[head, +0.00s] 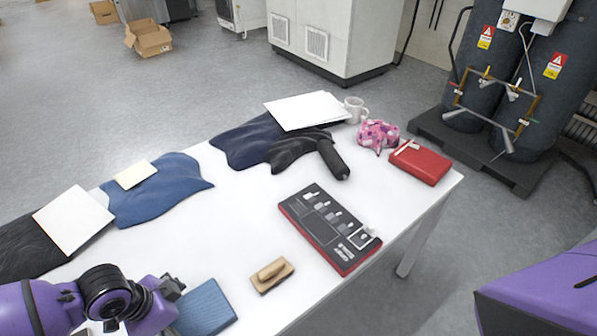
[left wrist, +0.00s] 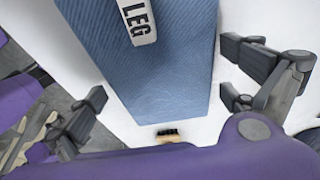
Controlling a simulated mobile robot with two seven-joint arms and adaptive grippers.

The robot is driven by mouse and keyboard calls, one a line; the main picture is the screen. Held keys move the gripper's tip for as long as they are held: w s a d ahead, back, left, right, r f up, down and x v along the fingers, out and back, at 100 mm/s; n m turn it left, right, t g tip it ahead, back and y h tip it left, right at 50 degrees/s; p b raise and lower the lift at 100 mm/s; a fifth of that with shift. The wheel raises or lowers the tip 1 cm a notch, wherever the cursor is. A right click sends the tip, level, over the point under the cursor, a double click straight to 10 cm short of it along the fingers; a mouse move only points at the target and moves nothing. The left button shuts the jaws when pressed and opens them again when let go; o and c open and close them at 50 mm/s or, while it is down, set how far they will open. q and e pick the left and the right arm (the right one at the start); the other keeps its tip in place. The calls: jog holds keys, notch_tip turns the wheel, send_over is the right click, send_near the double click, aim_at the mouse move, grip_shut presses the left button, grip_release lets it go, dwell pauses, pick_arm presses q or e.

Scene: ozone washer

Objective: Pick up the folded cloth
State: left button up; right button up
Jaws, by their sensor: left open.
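A blue, ribbed folded cloth (head: 206,309) lies on the white table near its front edge, partly hidden behind my left gripper (head: 170,290) in the head view. In the left wrist view the folded cloth (left wrist: 165,85) fills the middle, with a white band lettered "LEG" across it. My left gripper (left wrist: 165,100) is open, its fingers apart on either side of the cloth and not visibly holding it. I cannot tell its exact height above the table. My right gripper is not in view.
On the white table (head: 235,210) lie a wooden brush (head: 272,275), a dark red-edged panel (head: 328,228), a red case (head: 420,162), pink cloth (head: 377,135), a mug (head: 355,109), a dark device (head: 333,158) and blue garments (head: 160,190) with pale sheets. Bare table lies between brush and garments.

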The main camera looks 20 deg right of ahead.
pick_arm(q)
jog(key=c, duration=1)
jog(key=shift+r, duration=0.1)
